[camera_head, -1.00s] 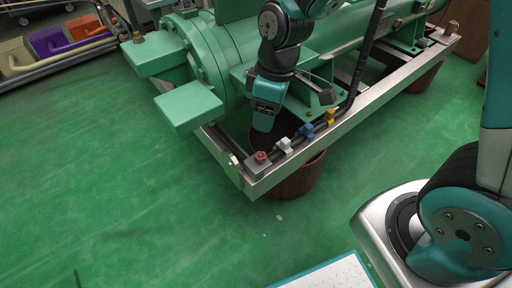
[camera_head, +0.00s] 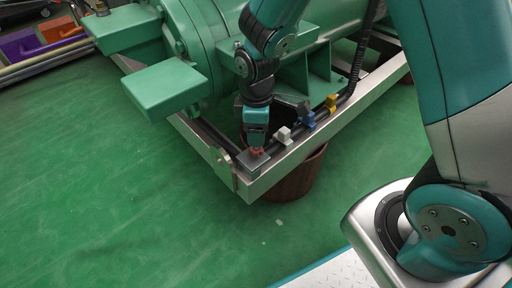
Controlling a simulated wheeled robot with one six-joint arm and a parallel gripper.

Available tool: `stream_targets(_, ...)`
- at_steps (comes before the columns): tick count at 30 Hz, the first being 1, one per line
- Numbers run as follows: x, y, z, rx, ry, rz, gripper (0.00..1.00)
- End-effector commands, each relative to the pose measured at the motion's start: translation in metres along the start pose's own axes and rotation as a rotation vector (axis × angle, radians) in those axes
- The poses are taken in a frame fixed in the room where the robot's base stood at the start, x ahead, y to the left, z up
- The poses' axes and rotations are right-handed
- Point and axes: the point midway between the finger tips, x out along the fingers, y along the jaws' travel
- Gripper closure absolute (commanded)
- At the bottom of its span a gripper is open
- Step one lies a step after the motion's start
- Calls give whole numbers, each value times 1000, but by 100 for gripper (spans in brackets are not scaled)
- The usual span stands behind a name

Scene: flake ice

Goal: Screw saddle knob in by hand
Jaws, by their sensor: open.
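The red saddle knob (camera_head: 257,151) sits on a small grey block (camera_head: 250,160) at the near corner of the metal frame (camera_head: 290,158). My gripper (camera_head: 257,146) points down directly above the knob, with its tips at or very near it. The gripper is open; whether its fingers touch the knob cannot be made out. The gripper hides the knob's upper part.
White (camera_head: 284,135), blue (camera_head: 308,116) and yellow (camera_head: 331,102) saddles hold a black hose along the frame, to the right of the knob. A green machine (camera_head: 205,50) stands behind. A brown round support (camera_head: 300,178) is under the frame. The green floor in front is clear.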

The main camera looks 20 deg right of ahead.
Motion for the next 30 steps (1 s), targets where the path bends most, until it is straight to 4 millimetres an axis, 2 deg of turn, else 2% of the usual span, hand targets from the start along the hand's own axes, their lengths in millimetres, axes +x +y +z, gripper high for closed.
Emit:
stream_targets(1, 9, 0, 0, 0, 0, 0, 43)
stream_targets(22, 59, 0, -1, -2, 1, 1, 43)
stream_targets(24, 53, 0, -1, -2, 1, 0, 43)
stream_targets(30, 57, -1, -1, -2, 0, 0, 43)
